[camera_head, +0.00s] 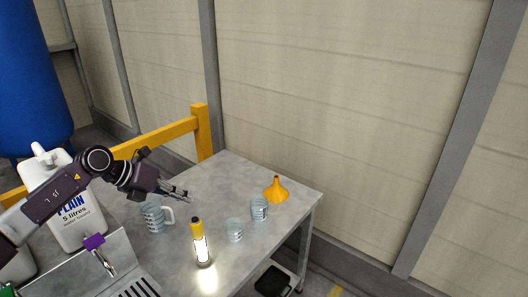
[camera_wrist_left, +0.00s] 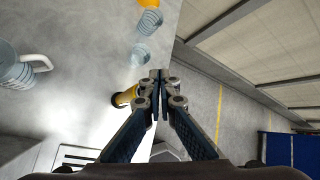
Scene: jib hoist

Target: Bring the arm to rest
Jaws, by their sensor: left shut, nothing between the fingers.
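My left arm comes in from the left in the head view, and its gripper (camera_head: 188,196) hangs above the grey table (camera_head: 225,175), over the jug area. In the left wrist view the gripper (camera_wrist_left: 159,78) has its fingertips together with nothing between them. A clear measuring jug with a handle (camera_head: 154,216) stands just below and left of the gripper; it also shows in the left wrist view (camera_wrist_left: 14,72). A lit yellow lamp (camera_head: 200,245) stands upright on the table, and its yellow end shows close behind the fingers in the wrist view (camera_wrist_left: 124,97). My right gripper is in neither view.
Two clear beakers (camera_head: 235,230) (camera_head: 260,209) and an orange funnel (camera_head: 276,190) stand to the right on the table. A white 5 litre canister (camera_head: 75,222) is behind my left arm. A yellow rail (camera_head: 160,138) runs behind the table. A purple-handled tool (camera_head: 97,247) is at front left.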

